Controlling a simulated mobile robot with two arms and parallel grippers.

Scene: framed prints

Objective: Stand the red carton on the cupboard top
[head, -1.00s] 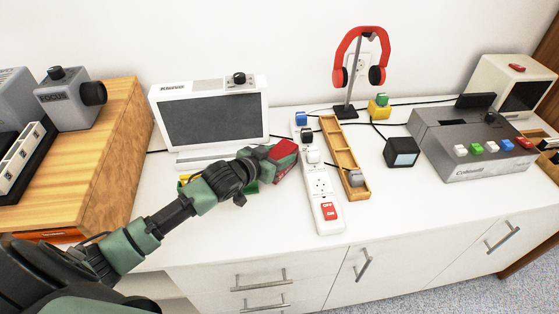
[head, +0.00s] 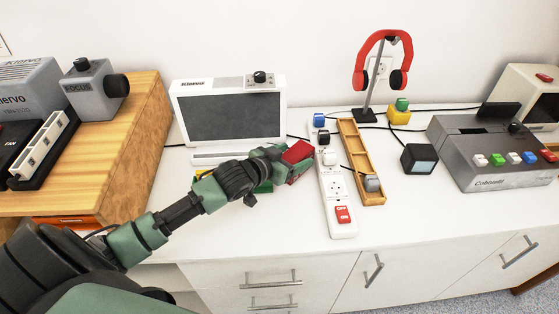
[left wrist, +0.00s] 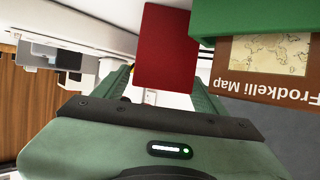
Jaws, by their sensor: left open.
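The red carton (head: 298,152) is at the tip of my left gripper (head: 277,160) in the head view, over the white cupboard top (head: 270,226). In the left wrist view the red carton (left wrist: 167,45) shows as a plain red face between and beyond the fingers of my left gripper (left wrist: 163,90). The left gripper is open around it. I cannot tell whether the carton touches the cupboard top, as the hand hides its lower part. My right gripper is not in view.
A white monitor (head: 228,115) stands behind, and a power strip (head: 336,190) and wooden tray (head: 362,165) stand to the right. The front right of the top is clear. A map print (left wrist: 272,55) shows in the wrist view.

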